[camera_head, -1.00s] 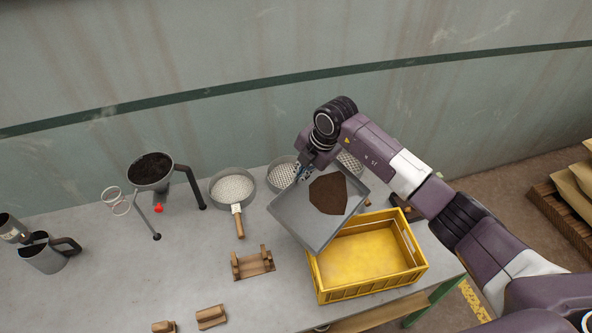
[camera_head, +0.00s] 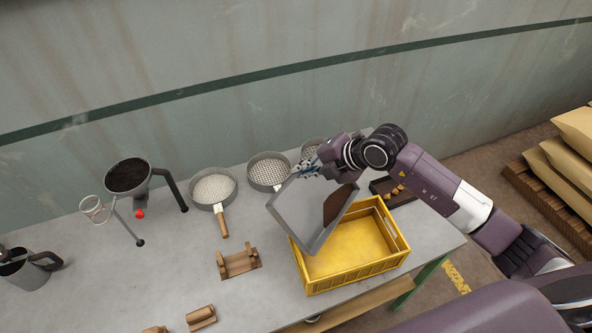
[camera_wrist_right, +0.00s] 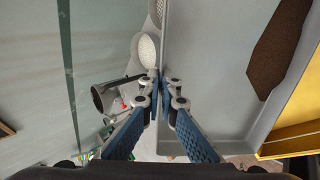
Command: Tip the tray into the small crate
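The grey tray (camera_head: 297,214) is tilted steeply over the left part of the yellow crate (camera_head: 352,281). A patch of dark brown material (camera_head: 337,204) lies on the tray toward its right side. The crate looks empty inside. My right gripper (camera_head: 312,172) is shut on the tray's far edge. In the right wrist view, the blue fingers (camera_wrist_right: 157,97) pinch the rim of the tray (camera_wrist_right: 208,80), and the brown patch (camera_wrist_right: 278,48) lies toward the crate side (camera_wrist_right: 294,140). My left gripper is not in view.
Sieves (camera_head: 213,188) and a funnel on a stand (camera_head: 128,178) line the back of the table. A wooden rack (camera_head: 239,263) stands left of the crate. A dark box (camera_head: 393,192) sits behind the crate. A metal jug (camera_head: 28,272) stands at the far left.

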